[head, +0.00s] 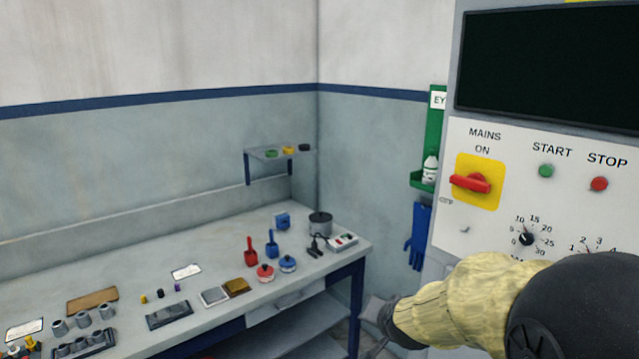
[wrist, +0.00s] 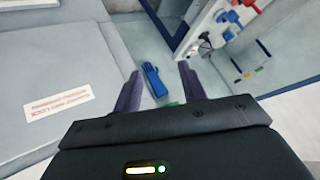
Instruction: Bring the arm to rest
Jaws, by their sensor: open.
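My gripper shows in the wrist view (wrist: 160,85), with its two dark fingers apart and nothing between them in their grasp. In the head view my arm reaches in from the lower right in a yellowish sleeve, and the gripper end (head: 378,315) is low beside the right end of the workbench (head: 215,258). The fingertips are small and partly cut off there. The gripper is in front of the control cabinet (head: 475,235) and below its knobs.
The cabinet panel has a red mains switch (head: 470,183), a green start button (head: 546,171) and a red stop button (head: 599,184). Blue gloves (head: 418,235) hang on the wall beside it. Tools and pots, including a grey pot (head: 320,222), stand on the bench.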

